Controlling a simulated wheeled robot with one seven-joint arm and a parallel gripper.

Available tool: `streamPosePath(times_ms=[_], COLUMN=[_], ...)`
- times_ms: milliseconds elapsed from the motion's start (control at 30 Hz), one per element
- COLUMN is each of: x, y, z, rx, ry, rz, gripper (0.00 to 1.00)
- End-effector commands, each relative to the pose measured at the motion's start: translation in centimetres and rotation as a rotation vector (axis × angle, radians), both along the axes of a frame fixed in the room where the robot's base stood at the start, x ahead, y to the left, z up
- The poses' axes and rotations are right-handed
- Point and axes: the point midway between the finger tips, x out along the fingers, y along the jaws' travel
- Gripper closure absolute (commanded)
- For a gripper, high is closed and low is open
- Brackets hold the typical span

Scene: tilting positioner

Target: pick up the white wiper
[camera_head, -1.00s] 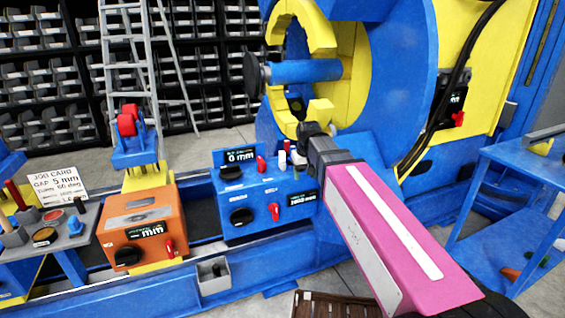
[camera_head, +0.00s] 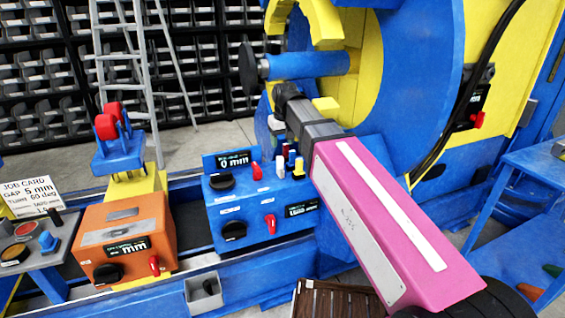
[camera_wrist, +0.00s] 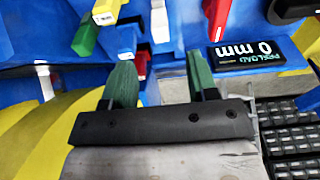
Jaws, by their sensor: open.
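A small white piece (camera_wrist: 160,22), which looks like the white wiper, shows in the wrist view ahead of the fingers, between their lines. In the head view a small white piece (camera_head: 285,150) stands among coloured ones on the blue control box (camera_head: 235,205). My gripper (camera_wrist: 161,72) is open, its two green fingers apart and nothing held. A red piece (camera_wrist: 140,65) shows near the left finger, beside a blue one (camera_wrist: 126,38). In the head view my gripper (camera_head: 276,122) is over the back of the box, its fingertips hard to make out.
A yellow piece with a white end (camera_wrist: 105,12) and a green piece (camera_wrist: 86,36) stand close by. A red lever (camera_wrist: 216,15) and a display (camera_wrist: 246,52) are to the right. The large blue-and-yellow positioner (camera_head: 410,80) rises behind my arm.

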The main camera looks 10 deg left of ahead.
Motion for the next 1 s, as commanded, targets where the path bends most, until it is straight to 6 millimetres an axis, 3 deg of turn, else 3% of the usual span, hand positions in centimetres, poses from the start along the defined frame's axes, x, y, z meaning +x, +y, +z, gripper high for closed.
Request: streamPosePath(times_ms=[167, 500, 767, 1000], x=[0.0, 0.6, 0.8, 1.3], y=[0.1, 0.4, 0.6, 1.1], z=[-0.6, -4.7, -6.0, -8.6], rx=[-0.001, -0.001, -0.001, -0.001], ry=[0.001, 0.002, 0.001, 0.002], rz=[0.000, 0.000, 0.000, 0.001], gripper=[0.47, 0.47, 0.47, 0.47])
